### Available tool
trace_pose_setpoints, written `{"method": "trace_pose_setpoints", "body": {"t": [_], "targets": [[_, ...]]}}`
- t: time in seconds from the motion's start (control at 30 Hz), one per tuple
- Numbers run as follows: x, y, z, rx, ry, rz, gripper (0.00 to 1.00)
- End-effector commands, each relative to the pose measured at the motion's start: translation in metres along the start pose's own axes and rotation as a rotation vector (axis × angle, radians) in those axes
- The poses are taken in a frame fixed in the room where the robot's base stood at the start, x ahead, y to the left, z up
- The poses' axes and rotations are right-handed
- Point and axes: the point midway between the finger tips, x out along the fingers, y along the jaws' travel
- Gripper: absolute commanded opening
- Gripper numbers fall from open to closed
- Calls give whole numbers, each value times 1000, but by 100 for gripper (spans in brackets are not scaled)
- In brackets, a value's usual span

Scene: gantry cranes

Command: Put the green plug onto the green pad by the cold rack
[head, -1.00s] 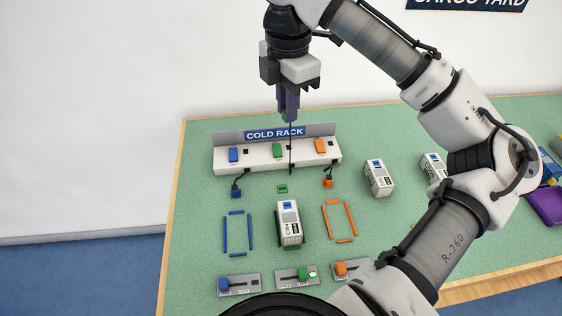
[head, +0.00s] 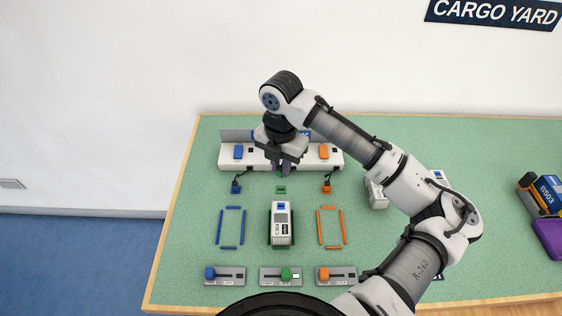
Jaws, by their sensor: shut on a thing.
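Only a little green shows between the fingertips; the rest of the plug is hidden. The small green pad (head: 281,189) lies on the green table just in front of the rack, slightly nearer than the fingertips in the picture. I cannot tell how high the plug is above the table. The middle of the rack is hidden behind my gripper.
A blue plug (head: 236,187) and an orange plug (head: 327,187) with dark cables stand either side. A white container (head: 280,224) stands between blue and orange outlines. Slider panels (head: 224,276) line the front. Another white container (head: 376,194) is right, partly behind my arm.

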Motion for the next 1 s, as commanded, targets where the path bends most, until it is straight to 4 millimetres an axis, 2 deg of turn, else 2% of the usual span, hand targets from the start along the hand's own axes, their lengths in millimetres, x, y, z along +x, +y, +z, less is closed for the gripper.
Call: {"method": "trace_pose_setpoints", "body": {"t": [0.63,1.0], "targets": [[48,0,0,-3,1,0,0],[53,0,0,-3,0,0,0]]}}
